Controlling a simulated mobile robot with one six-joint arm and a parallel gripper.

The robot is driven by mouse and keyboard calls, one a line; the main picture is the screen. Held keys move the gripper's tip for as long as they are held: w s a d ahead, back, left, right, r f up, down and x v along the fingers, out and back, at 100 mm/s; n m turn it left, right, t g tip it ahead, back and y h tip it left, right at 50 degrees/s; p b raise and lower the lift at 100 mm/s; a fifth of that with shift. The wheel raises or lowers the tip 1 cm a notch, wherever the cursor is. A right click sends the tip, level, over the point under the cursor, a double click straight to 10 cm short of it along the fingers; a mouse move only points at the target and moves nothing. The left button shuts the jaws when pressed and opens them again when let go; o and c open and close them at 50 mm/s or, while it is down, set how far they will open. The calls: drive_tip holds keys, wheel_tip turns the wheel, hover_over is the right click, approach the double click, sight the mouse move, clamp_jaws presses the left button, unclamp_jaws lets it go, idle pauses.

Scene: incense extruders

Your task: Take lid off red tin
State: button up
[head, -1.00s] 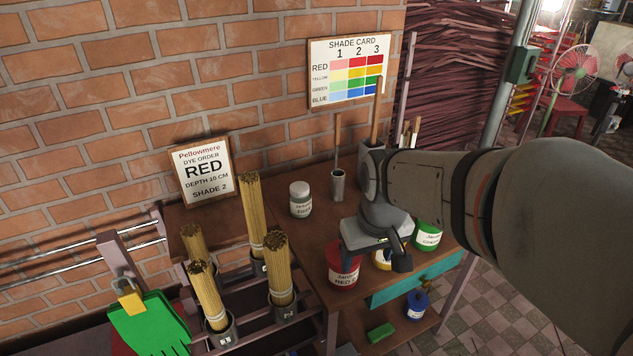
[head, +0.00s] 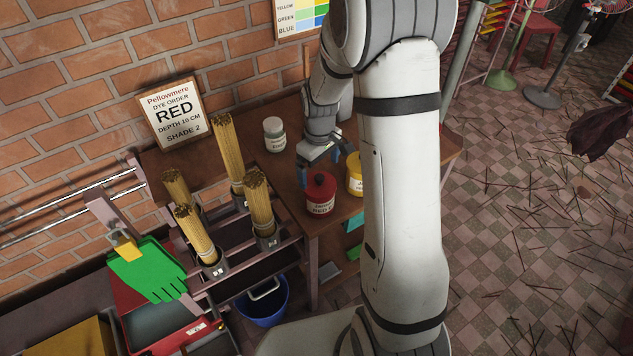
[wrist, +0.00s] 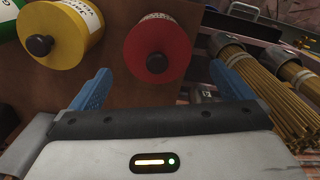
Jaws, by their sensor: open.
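The red tin (head: 320,198) stands near the front edge of the wooden table, with a label reading RED on its side. Its round red lid (wrist: 174,40) with a dark knob (wrist: 157,63) is on it, seen from above in the wrist view. My gripper (head: 327,166) is just behind the tin in the head view. In the wrist view my gripper (wrist: 160,88) has its two blue fingers spread wide and empty. The red tin lies beyond the fingertips, between their lines, and I see no contact.
A yellow tin (head: 355,174) stands right of the red one, partly behind my arm. Incense bundles (head: 259,205) stand in a rack to the left. A blue bucket (head: 262,303) is below on the floor.

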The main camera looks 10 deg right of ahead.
sight(320, 177)
drive_tip(key=shift+w+d+f+p, duration=0.1)
drive_tip(key=shift+f+p, duration=0.4)
drive_tip(key=shift+f, duration=1.8)
drive_tip(key=shift+c, duration=0.3)
drive_tip(key=c, duration=0.8)
